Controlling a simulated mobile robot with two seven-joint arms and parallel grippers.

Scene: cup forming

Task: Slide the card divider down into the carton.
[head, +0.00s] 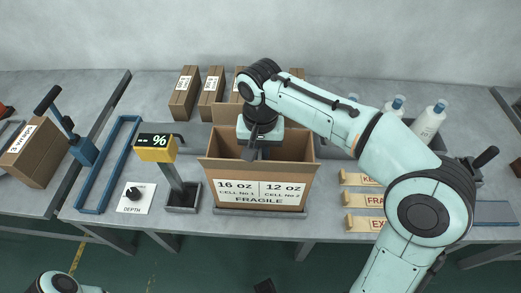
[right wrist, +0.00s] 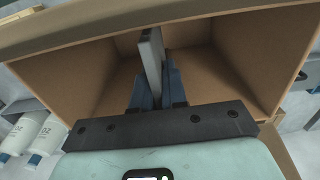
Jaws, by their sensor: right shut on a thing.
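The open carton (head: 262,193), labelled 16 oz and 12 oz with FRAGILE below, stands at the front middle of the bench; its inner walls (right wrist: 215,75) show in the right wrist view. My right gripper (head: 256,150) points down into the carton's mouth. In the right wrist view its blue fingers are shut on the card divider (right wrist: 151,55), a thin grey panel seen nearly edge-on inside the carton's opening. Its lower edge is hidden, so I cannot tell whether it touches the floor. My left gripper is out of view.
Several closed cartons (head: 184,92) stand behind. Left are a yellow display post (head: 156,150), a DEPTH dial (head: 135,196) and a blue frame (head: 104,165). Right are labelled wooden strips (head: 362,200) and white bottles (head: 428,122). Bare bench shows between the dial and blue frame.

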